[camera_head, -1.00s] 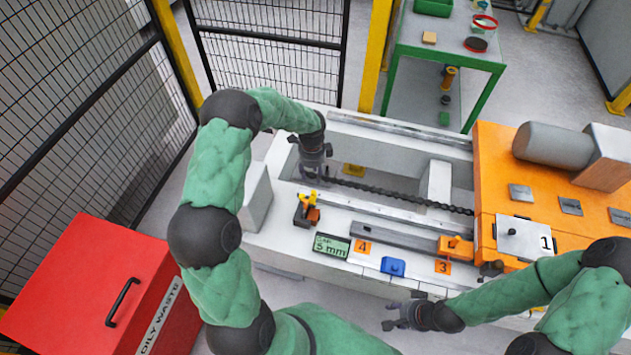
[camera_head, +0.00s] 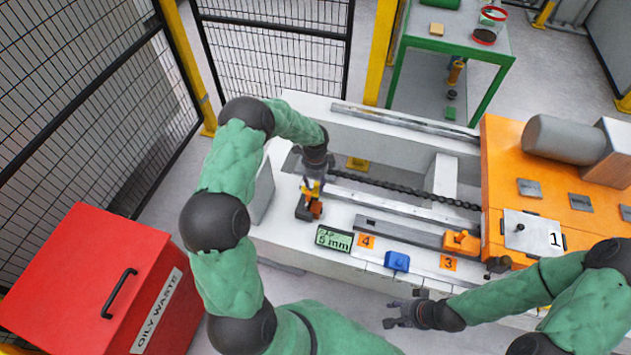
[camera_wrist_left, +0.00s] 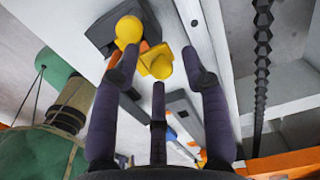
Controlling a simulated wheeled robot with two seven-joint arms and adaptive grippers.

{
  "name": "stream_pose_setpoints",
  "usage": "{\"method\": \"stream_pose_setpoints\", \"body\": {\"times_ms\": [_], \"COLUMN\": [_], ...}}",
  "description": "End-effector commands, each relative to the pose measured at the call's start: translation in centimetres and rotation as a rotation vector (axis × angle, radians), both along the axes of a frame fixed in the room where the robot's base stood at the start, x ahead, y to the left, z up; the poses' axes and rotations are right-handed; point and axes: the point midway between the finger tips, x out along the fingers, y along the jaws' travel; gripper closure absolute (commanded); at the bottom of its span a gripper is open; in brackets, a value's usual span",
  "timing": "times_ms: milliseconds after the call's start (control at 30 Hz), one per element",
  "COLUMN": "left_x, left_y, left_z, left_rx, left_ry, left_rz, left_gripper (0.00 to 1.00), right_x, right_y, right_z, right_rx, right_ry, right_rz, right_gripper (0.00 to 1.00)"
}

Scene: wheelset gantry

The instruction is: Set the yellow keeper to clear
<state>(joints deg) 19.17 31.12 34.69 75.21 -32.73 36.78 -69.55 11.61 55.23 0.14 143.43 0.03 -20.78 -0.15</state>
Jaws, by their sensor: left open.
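The yellow keeper (camera_head: 306,193) stands on a dark base with an orange part (camera_head: 316,210), on the white bed left of the small display. In the left wrist view it shows as a yellow ball (camera_wrist_left: 128,30) and a second yellow knob (camera_wrist_left: 160,64) close by. My left gripper (camera_head: 314,178) points down over the keeper and partly hides it. In the wrist view its fingers (camera_wrist_left: 160,85) are spread, with the yellow knob near and between the tips; contact cannot be told. My right gripper (camera_head: 392,316) hangs in front of the bed, fingers apart and empty.
A display reading 5 mm (camera_head: 334,239), a blue block (camera_head: 397,261) and an orange block (camera_head: 461,242) lie right of the keeper. A dark chain (camera_head: 405,190) runs behind them. A red oily-waste bin (camera_head: 95,285) stands at the left.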

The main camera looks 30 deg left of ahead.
Motion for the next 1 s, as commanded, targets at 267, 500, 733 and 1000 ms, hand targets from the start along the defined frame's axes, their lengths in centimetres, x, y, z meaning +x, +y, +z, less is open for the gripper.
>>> {"method": "stream_pose_setpoints", "body": {"times_ms": [267, 500, 733, 1000], "left_x": [0.0, 0.0, 0.3, 0.8], "left_y": [0.0, 0.1, 0.4, 1.1], "left_z": [0.0, 0.0, 0.0, 0.0], "left_rx": [0.000, 0.001, 0.003, 0.002], "left_ry": [0.000, 0.001, 0.002, 0.003], "left_rz": [0.000, 0.010, 0.089, 0.300], "left_gripper": [1.00, 1.00, 1.00, 1.00], "right_x": [0.0, 0.0, 0.0, 0.0], "right_y": [0.0, 0.0, 0.0, 0.0], "right_z": [0.0, 0.0, -0.1, -0.3], "right_rx": [0.000, 0.000, 0.000, 0.000], "right_ry": [0.000, 0.000, 0.000, 0.000], "right_rz": [0.000, 0.000, 0.000, 0.000], "right_gripper": [0.60, 0.60, 0.60, 0.60]}}
